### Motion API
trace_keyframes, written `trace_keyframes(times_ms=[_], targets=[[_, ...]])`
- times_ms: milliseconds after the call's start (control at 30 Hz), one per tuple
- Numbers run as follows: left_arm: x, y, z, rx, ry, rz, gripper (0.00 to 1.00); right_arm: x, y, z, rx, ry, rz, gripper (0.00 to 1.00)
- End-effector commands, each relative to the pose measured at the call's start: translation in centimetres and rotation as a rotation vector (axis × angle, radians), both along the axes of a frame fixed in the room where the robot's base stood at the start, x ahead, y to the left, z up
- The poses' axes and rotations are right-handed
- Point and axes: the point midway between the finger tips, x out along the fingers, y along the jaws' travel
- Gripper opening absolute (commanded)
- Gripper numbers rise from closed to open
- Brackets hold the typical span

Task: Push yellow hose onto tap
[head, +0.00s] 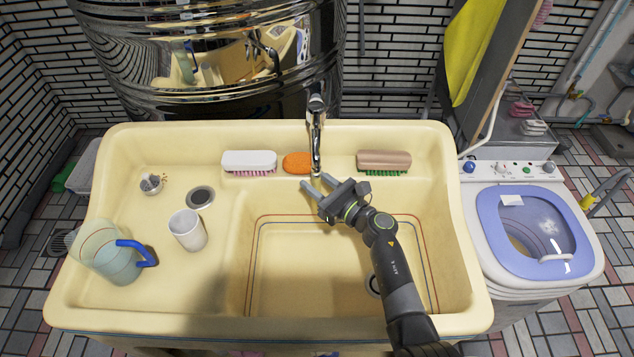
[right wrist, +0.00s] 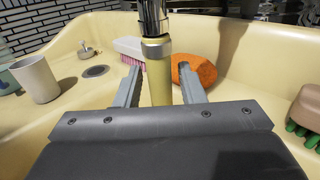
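The chrome tap (head: 316,135) hangs down over the back edge of the cream sink, and its lower end shows in the right wrist view (right wrist: 153,15). The pale yellow hose (right wrist: 159,82) stands upright directly below the tap's metal collar (right wrist: 156,46); its top appears to meet the collar. Its lower part is hidden behind my gripper body. My right gripper (head: 316,181) is below the tap. In the right wrist view, its two fingers (right wrist: 161,84) stand on either side of the hose with gaps visible, so it is open around it. My left gripper is out of view.
On the sink's (head: 195,320) back ledge are a white brush (head: 249,160), an orange sponge (head: 297,162) and a brown brush (head: 384,160). A white cup (head: 188,231) and a blue-handled jug (head: 108,253) stand at left. A washing machine (head: 530,225) is at right. The basin is clear.

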Motion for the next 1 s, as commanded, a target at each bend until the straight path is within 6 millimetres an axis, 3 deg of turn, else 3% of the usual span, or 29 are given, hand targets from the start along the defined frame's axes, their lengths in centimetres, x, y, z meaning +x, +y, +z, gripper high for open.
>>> trace_keyframes(times_ms=[467, 1000], targets=[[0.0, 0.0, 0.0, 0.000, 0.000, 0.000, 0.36, -0.6, -0.6, -0.2, -0.001, 0.002, -0.002, 0.46], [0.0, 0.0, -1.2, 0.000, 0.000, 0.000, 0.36, -8.3, -8.3, -0.4, -0.005, 0.002, -0.001, 0.46]])
